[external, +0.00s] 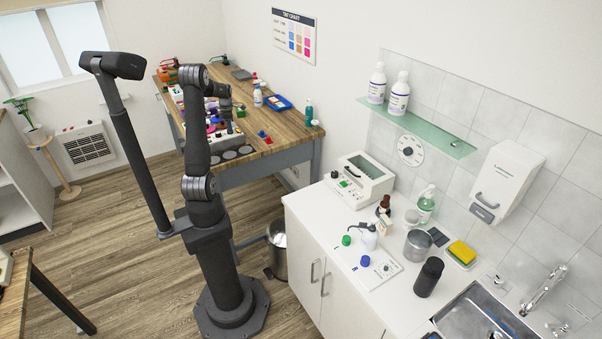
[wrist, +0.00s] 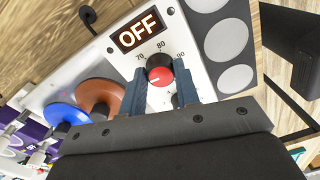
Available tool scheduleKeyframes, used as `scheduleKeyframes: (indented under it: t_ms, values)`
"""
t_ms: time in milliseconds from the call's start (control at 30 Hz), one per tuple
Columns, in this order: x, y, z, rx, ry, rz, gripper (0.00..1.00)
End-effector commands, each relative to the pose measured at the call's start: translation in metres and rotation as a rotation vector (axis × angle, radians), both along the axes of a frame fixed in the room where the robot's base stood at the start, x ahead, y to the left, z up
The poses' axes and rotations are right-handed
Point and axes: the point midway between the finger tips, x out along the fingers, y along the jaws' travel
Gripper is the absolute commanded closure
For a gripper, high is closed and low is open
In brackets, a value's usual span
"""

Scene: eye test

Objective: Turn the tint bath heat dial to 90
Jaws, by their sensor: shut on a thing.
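A heat dial (wrist: 160,74) with a red face and a dark body sits on a white panel (wrist: 197,47) in the wrist view. The numbers 70, 80 and 90 are printed around it, and a dark display (wrist: 139,30) beside it reads OFF. My gripper (wrist: 160,92) is shut on the dial, one finger on each side. A small pale mark shows on the red face, but I cannot tell for sure which number it points to. In the external view my gripper (external: 224,108) is low over the wooden bench, and the dial is too small to make out.
Blue (wrist: 67,115) and brown (wrist: 99,96) round parts stand close to the left of the panel. Grey discs (wrist: 226,40) lie to its right. The bench (external: 281,133) also holds bottles, a blue tray (external: 279,103) and small items. A white counter with a sink stands at the right.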

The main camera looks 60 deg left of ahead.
Motion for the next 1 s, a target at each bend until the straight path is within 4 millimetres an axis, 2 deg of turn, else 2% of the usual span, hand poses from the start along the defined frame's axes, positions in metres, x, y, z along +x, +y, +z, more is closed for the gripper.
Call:
scheduleKeyframes:
  t_ms: [267,1000]
  values:
    - [0.0001,-0.0004,0.0004,0.000,0.000,-0.196,0.94]
    - [-0.0005,-0.0014,0.0010,0.002,0.001,-0.900,0.94]
